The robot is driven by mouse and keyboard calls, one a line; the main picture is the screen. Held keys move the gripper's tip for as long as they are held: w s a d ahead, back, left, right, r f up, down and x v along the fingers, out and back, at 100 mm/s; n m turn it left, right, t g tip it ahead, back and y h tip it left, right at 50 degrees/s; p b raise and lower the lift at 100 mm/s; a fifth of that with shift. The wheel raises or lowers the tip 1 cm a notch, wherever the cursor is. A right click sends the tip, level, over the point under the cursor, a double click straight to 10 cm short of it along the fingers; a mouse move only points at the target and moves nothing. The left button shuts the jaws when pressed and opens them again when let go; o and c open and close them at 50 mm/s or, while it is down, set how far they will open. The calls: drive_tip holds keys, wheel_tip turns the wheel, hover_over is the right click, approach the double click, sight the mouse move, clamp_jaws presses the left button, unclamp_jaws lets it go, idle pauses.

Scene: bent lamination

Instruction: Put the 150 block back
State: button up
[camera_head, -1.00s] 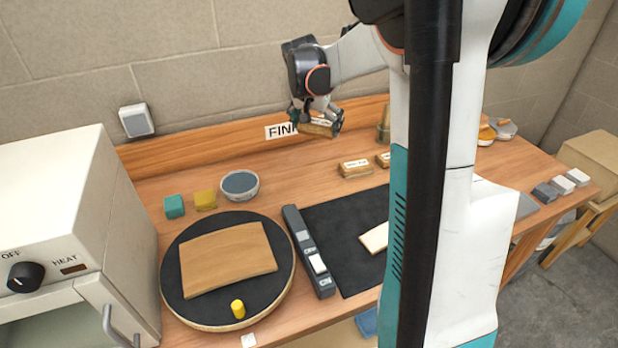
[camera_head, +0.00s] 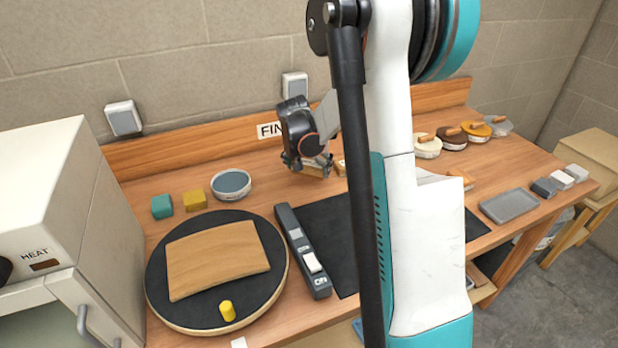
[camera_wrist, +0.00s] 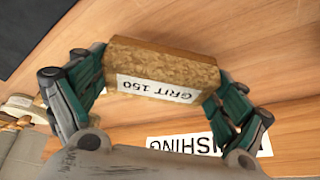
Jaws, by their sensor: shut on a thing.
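The 150 block (camera_wrist: 160,68) is a brown, cork-like block with a white label reading GRIT 150, upside down in the wrist view. My gripper (camera_wrist: 165,85) is shut on it, with a green-lined finger at each end of the block. In the head view my gripper (camera_head: 308,165) points down over the back of the bench, and the block (camera_head: 316,172) shows just under it. Whether the block touches the bench is unclear. Part of another small block (camera_head: 341,168) shows just right of it, mostly hidden by my arm.
A round black turntable (camera_head: 160,262) holds a curved wooden panel (camera_head: 218,258) and a yellow peg. A grey switch bar (camera_head: 302,250) and black mat (camera_head: 330,235) lie beside it. A bowl (camera_head: 231,184) and two cubes stand left. Several round, handled items sit back right.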

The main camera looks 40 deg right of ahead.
sight(309, 174)
drive_tip(key=shift+f+b, duration=0.6)
drive_tip(key=shift+f, duration=1.3)
drive_tip(key=shift+f, duration=0.1)
drive_tip(key=shift+f, duration=0.1)
drive_tip(key=o, duration=1.1)
drive_tip(key=shift+r, duration=0.4)
drive_tip(key=p+v, duration=0.3)
drive_tip(key=v, duration=0.8)
drive_tip(key=shift+s+a+r+p, duration=0.1)
drive_tip(key=shift+a+r+p, duration=0.15)
drive_tip(key=shift+p, duration=0.1)
